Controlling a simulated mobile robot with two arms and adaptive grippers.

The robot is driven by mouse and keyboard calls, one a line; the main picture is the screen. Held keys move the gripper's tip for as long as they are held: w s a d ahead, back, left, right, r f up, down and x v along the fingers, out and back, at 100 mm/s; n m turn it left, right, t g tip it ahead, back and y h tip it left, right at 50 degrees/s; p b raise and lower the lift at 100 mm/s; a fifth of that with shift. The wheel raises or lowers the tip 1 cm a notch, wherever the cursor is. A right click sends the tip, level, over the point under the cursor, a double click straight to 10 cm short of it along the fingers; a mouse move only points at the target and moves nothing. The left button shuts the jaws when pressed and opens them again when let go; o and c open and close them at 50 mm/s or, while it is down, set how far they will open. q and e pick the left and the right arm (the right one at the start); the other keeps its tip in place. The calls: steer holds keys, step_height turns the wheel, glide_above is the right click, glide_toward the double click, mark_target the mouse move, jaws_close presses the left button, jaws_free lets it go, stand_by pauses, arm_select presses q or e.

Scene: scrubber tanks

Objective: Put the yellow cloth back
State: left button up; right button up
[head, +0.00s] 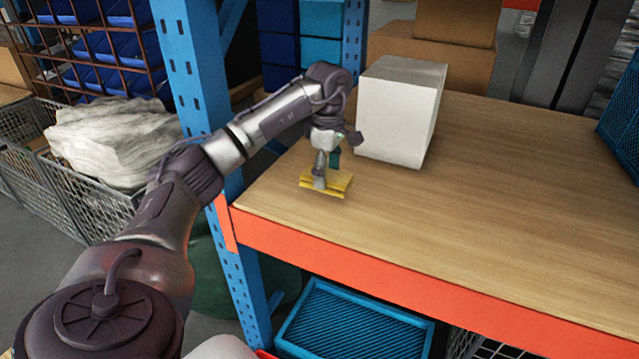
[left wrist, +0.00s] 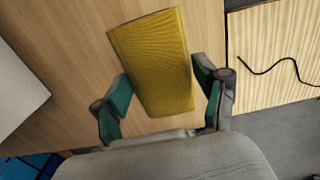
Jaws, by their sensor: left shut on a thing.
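The yellow cloth (head: 339,186) is a flat folded pad at the left part of the wooden shelf top, near its front left corner. In the left wrist view the yellow cloth (left wrist: 152,50) lies between my two fingers and sticks out beyond them. My left gripper (head: 325,170) points down and is shut on the cloth. Its green finger pads show on both sides of the cloth in the left wrist view (left wrist: 160,88). I cannot tell whether the cloth touches the wood. My right gripper is not in view.
A white box (head: 395,115) stands on the shelf top (head: 500,200) just behind and right of the gripper. Cardboard boxes (head: 425,55) are behind it. A blue post (head: 190,70) rises at the left corner.

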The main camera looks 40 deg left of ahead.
mark_target(320, 199)
arm_select(q)
steer(key=shift+s+a+f, duration=0.1)
steer(key=shift+a+f, duration=0.45)
steer(key=shift+a, duration=0.35)
steer(key=shift+a+f, duration=0.1)
steer(key=shift+f, duration=0.25)
step_height(320, 199, down, 3)
steer(key=shift+f+p, duration=0.1)
steer(key=shift+p, duration=0.5)
steer(key=shift+f, duration=0.15)
steer(key=shift+f, duration=0.2)
steer(key=o, duration=1)
steer(key=shift+r, duration=0.1)
